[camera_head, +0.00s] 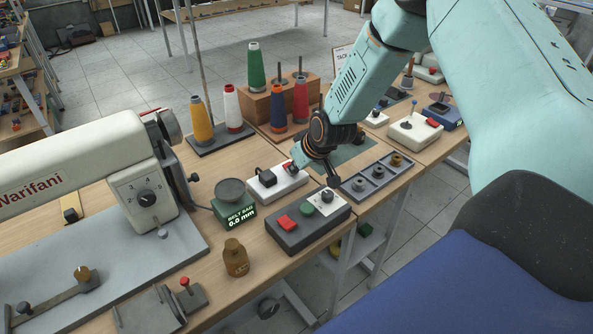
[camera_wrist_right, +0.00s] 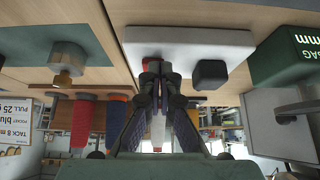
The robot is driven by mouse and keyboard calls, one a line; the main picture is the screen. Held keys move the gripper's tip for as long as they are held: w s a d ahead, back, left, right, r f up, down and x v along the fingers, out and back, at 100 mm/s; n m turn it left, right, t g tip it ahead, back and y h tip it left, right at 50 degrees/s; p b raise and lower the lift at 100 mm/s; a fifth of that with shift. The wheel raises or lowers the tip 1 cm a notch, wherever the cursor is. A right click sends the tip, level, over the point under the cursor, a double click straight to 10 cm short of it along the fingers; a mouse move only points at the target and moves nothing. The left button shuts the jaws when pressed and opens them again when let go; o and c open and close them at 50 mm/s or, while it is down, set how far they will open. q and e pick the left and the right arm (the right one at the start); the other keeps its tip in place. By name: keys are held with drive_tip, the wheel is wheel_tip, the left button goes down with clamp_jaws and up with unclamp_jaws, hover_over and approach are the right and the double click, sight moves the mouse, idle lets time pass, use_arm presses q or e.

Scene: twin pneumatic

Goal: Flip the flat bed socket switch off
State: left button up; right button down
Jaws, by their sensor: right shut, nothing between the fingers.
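The flat bed socket is a white block (camera_head: 262,186) on the workbench behind the grey control box, with a black plug (camera_head: 265,174) on its left and a red switch (camera_head: 289,168) on its right. My right gripper (camera_head: 296,168) is shut and empty, its tips right at the red switch. In the right wrist view, upside down, the white block (camera_wrist_right: 190,42) and black plug (camera_wrist_right: 210,74) show beyond the closed fingertips (camera_wrist_right: 154,66). The fingers mostly hide the switch there, so its tilt and any contact are unclear. My left gripper is not in view.
A grey box (camera_head: 310,232) with red and green buttons and a dial stands in front. A green belt-sag gauge (camera_head: 234,212) is to the left, beside the sewing machine (camera_head: 80,180). A grey tray (camera_head: 375,178) lies to the right. Thread cones (camera_head: 278,108) stand behind.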

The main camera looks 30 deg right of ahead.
drive_tip(key=shift+w+r, duration=0.1)
drive_tip(key=shift+w, duration=0.35)
drive_tip(key=shift+s+r, duration=0.1)
drive_tip(key=shift+a+r+p, duration=0.1)
drive_tip(key=shift+r+p, duration=0.2)
drive_tip(key=shift+r, duration=0.2)
wheel_tip(320, 180, up, 4)
drive_tip(key=p, duration=0.3)
drive_tip(key=shift+s+f, duration=0.1)
drive_tip(key=shift+s, duration=0.05)
drive_tip(key=s+f+p+v, duration=0.1)
drive_tip(key=p+v, duration=0.7)
drive_tip(key=shift+s+r, duration=0.25)
drive_tip(key=shift+s, duration=0.35)
drive_tip(key=shift+d, duration=0.2)
